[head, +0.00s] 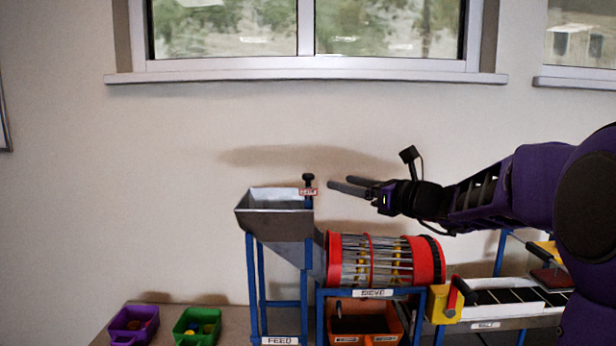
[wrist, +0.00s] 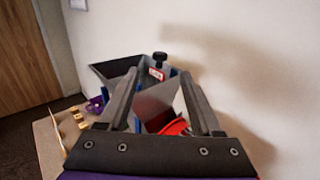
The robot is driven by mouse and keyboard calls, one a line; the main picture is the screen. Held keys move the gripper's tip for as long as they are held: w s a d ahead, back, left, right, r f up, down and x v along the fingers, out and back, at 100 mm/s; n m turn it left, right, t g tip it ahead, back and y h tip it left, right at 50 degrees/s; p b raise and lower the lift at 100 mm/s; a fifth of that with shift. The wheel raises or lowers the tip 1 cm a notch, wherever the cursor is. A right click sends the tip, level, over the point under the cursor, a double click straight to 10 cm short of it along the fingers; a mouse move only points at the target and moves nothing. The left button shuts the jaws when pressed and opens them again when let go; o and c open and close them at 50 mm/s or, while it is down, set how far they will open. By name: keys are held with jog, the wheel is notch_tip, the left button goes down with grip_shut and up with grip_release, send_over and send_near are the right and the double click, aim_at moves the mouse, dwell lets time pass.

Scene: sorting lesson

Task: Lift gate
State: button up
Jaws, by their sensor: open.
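The gate has a black knob (head: 308,179) on top and a small red-and-white label (head: 308,191) below it. It stands at the right edge of the grey feed hopper (head: 272,226). In the wrist view, the knob (wrist: 160,57) and label (wrist: 156,74) show just beyond and between the fingertips. My gripper (head: 342,185) is open and empty, just right of the gate at about the label's height. A small gap shows between the fingertips and the gate in the head view. The gate's lower part is hidden inside the hopper.
A red sieve drum (head: 382,260) lies below my gripper, with an orange bin (head: 364,322) under it. A belt unit (head: 505,296) stands at right. Purple (head: 134,324) and green (head: 197,326) bins sit at left. The wall is behind; the air above the hopper is clear.

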aim_at(312, 176)
jog(key=x, duration=1.2)
grip_shut()
dwell(1.1)
